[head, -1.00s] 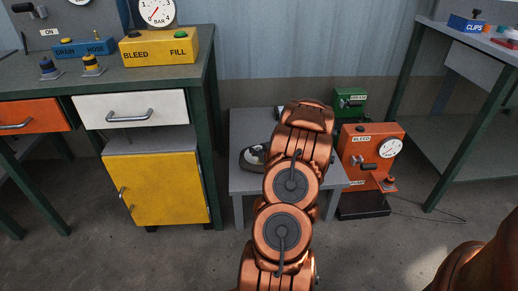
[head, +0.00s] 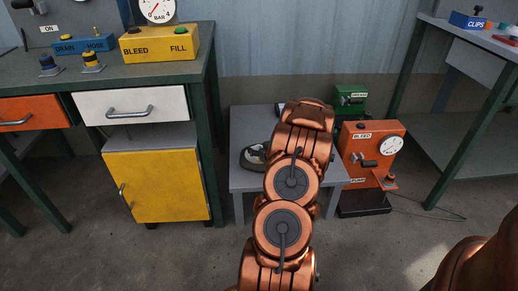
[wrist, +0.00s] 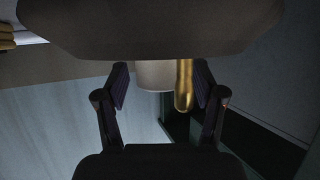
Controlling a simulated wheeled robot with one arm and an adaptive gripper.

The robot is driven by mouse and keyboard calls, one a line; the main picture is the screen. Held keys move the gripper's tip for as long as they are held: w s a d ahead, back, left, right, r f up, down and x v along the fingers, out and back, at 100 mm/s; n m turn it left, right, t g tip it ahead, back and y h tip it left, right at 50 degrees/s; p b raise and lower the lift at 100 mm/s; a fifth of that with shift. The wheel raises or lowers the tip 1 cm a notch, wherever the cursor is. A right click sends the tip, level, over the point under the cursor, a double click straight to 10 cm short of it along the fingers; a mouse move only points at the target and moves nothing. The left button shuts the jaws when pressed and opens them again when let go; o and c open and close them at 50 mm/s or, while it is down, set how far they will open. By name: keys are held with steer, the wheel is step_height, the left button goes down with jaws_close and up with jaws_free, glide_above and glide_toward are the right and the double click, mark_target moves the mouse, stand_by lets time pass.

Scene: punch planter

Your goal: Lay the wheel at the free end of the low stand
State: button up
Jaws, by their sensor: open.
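The low stand (head: 250,183) is a grey bench in the head view, partly hidden by my copper arm. The wheel (head: 246,166), dark with a pale middle, is at the stand's left front part, close against my arm in the picture. My gripper is hidden behind the arm in the head view. In the wrist view my gripper (wrist: 160,87) is open. A pale cylinder (wrist: 152,77) and a brass rod (wrist: 184,85) show between its fingers. A large dark rounded shape (wrist: 150,30) fills the top; I cannot tell whether these belong to the wheel.
An orange BLEED box (head: 372,150) stands right of the stand, with a green box (head: 351,100) behind. The workbench with a yellow cabinet (head: 155,185) is at left. Another table (head: 470,45) is at right. Bare floor lies in front of the stand.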

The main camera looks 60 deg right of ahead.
steer(key=p+v, duration=0.3)
steer(key=v, duration=0.9)
steer(key=w+a+r+n+g+y, duration=0.25)
steer(key=w+a+g, duration=0.3)
steer(key=a, duration=0.45)
steer(key=s+a+r+g, duration=0.1)
steer(key=a+r+g, duration=0.15)
steer(key=a, duration=0.45)
steer(key=s+a+r+g, duration=0.1)
steer(key=a+r, duration=0.2)
steer(key=a, duration=0.5)
steer(key=s+a+r+n+g+y, duration=0.1)
steer(key=s+a+r, duration=0.4)
steer(key=s+a, duration=0.5)
steer(key=s+a+r+n+g+y, duration=0.2)
steer(key=s+a, duration=0.9)
steer(key=a, duration=0.6)
step_height(320, 180, up, 3)
steer(key=g+y, duration=0.1)
steer(key=g, duration=0.2)
steer(key=shift+s+g, duration=0.3)
steer(key=shift+n, duration=0.25)
